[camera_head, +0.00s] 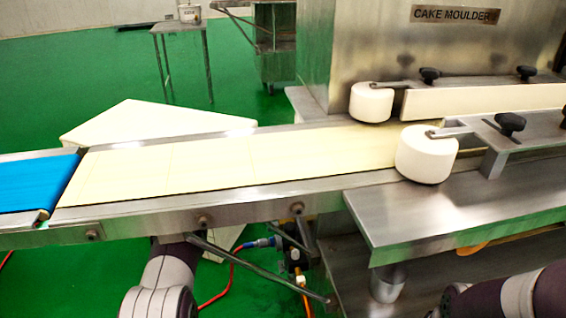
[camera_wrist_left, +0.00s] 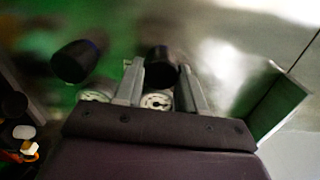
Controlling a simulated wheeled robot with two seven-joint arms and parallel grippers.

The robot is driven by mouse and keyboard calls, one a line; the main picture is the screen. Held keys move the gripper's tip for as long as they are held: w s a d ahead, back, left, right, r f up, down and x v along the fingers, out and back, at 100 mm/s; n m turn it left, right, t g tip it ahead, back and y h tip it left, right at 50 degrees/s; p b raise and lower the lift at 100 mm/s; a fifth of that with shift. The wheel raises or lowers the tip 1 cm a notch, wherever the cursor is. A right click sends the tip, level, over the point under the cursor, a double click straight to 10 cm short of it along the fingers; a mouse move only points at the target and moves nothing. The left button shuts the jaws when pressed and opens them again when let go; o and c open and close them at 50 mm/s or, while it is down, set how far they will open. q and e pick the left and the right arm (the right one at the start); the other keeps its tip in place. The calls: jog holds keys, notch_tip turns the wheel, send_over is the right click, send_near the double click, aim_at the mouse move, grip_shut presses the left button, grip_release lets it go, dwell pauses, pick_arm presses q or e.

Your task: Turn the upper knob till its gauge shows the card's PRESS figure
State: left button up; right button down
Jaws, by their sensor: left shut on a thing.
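In the left wrist view my left gripper (camera_wrist_left: 161,85) is shut on a black knob (camera_wrist_left: 163,62), one finger on each side. A pale round gauge (camera_wrist_left: 157,101) shows between the fingers; its reading is too small to make out. A second black knob (camera_wrist_left: 78,60) stands to the left, with another gauge (camera_wrist_left: 95,95) below it, partly covered by a finger. I cannot tell from this view which knob is the upper one. In the head view my left arm goes under the conveyor and its gripper is hidden. No PRESS card is seen. My right gripper is not in view.
The conveyor belt (camera_head: 230,162) runs above my left arm, its metal side rail (camera_head: 150,212) close over it. Beneath it hang air fittings (camera_head: 292,256) with a red hose (camera_head: 225,287). A steel table (camera_head: 440,215) with white rollers (camera_head: 426,155) stands at right.

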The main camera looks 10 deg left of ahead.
pick_arm(q)
jog(key=shift+f+m+b, duration=0.2)
jog(key=shift+m+b, duration=0.55)
jog(key=shift+m, duration=0.65)
jog(key=o, duration=1.1)
jog(key=shift+r, duration=0.1)
jog(key=shift+c, duration=0.2)
jog(key=p+v, duration=0.5)
jog(key=v, duration=0.7)
jog(key=shift+s+a, duration=0.15)
jog(key=shift+a, duration=0.2)
